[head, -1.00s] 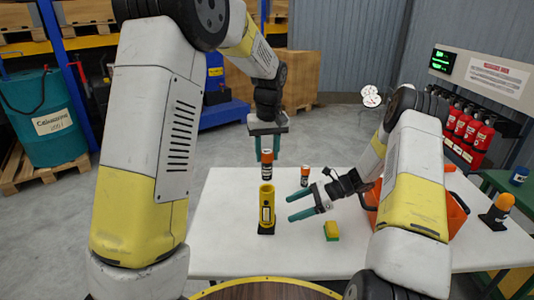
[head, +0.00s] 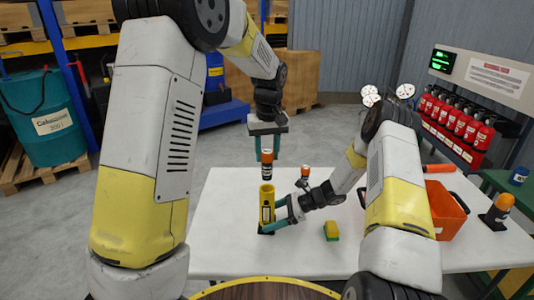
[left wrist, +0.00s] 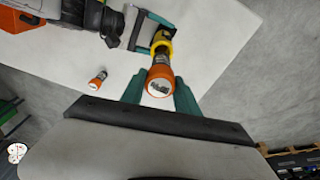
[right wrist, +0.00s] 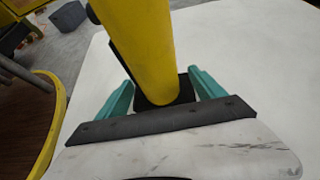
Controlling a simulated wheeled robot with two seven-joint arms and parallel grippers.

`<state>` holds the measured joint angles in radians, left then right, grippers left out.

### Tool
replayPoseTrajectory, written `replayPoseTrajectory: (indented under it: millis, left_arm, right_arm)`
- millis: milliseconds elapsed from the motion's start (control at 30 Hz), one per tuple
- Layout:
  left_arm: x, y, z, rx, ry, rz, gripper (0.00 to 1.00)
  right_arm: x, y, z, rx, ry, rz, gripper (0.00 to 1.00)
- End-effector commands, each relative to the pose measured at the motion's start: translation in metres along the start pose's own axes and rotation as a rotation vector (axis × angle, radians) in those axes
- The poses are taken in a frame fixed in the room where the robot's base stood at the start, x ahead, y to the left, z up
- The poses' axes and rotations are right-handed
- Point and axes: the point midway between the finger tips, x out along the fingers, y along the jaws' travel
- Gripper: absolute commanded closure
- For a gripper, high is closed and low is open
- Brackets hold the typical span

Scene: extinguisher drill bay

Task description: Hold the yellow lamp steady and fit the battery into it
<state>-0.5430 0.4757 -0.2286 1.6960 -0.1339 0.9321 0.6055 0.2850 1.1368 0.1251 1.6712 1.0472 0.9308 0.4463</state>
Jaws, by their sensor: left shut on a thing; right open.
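The yellow lamp (head: 267,191) stands upright on a dark base on the white table. Its top end is open. An orange-and-black battery (head: 267,170) hangs upright just above that opening. My left gripper (head: 267,157) is shut on the battery from above. The left wrist view shows the battery's orange end (left wrist: 160,83) between the fingers, with the lamp (left wrist: 163,40) partly hidden beyond it. My right gripper (head: 272,214) is open, low down at the lamp. In the right wrist view the lamp (right wrist: 148,45) rises between its two teal fingers, with gaps on both sides.
A second orange-topped battery (head: 305,172) stands on the table behind my right gripper. A green-and-yellow block (head: 331,231) lies right of the lamp. An orange crate (head: 447,212) and an orange beacon (head: 497,211) are at the right. The table's left part is clear.

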Motion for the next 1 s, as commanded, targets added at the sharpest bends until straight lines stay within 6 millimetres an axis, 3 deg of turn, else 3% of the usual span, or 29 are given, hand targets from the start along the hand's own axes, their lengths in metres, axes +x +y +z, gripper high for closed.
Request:
replayPoseTrajectory:
  millis: [267, 533, 1000]
  left_arm:
    - [0.0, 0.0, 0.0, 0.0, 0.001, 0.0, 1.0]
    - [0.0, 0.0, 0.0, 0.0, 0.001, 0.0, 1.0]
    - [0.015, 0.0, 0.003, 0.0, -0.001, -0.001, 1.0]
  right_arm:
    - [0.001, 0.0, 0.0, -0.001, 0.0, 0.0, 0.21]
    - [0.001, 0.0, 0.0, -0.001, 0.0, 0.0, 0.74]
    - [0.001, 0.0, 0.0, -0.001, 0.0, 0.0, 0.74]
